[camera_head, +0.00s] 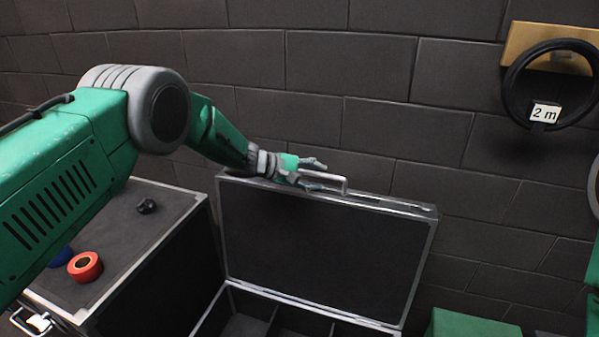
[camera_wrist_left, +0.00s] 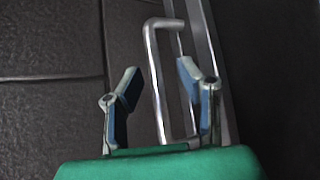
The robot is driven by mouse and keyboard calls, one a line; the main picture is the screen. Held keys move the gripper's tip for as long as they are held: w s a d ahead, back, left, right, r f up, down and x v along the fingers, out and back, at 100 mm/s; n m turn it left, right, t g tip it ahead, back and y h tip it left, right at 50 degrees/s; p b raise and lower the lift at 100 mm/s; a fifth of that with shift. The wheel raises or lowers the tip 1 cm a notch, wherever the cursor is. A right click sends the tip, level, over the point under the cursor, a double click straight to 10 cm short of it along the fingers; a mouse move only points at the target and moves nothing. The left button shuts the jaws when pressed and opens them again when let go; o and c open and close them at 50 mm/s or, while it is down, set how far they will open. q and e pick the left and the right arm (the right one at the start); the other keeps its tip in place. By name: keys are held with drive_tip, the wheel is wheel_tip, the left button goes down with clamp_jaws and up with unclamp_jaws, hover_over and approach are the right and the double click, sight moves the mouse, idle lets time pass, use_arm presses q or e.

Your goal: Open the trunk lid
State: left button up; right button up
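The trunk lid (camera_head: 320,243) stands raised, close to upright, at the back of the trunk. Below it the trunk's open inside (camera_head: 245,318) shows dividers. A metal handle (camera_head: 333,180) sits at the lid's top edge. My left gripper (camera_head: 320,174) is at this handle. In the left wrist view the handle (camera_wrist_left: 155,75) runs between the two spread fingers of the left gripper (camera_wrist_left: 158,80), with gaps on both sides. My right gripper is not in view; a green part at the right edge seems to be my right arm.
A black case (camera_head: 125,235) stands left of the trunk, with a red tape roll (camera_head: 85,266), a blue roll (camera_head: 60,256) and a small black item (camera_head: 147,206) on top. A dark brick wall (camera_head: 380,130) is close behind. A coiled cable marked "2 m" (camera_head: 545,113) hangs at right.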

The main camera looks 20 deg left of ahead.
use_arm(q)
drive_tip(key=v, duration=1.1)
drive_tip(key=shift+f, duration=0.1)
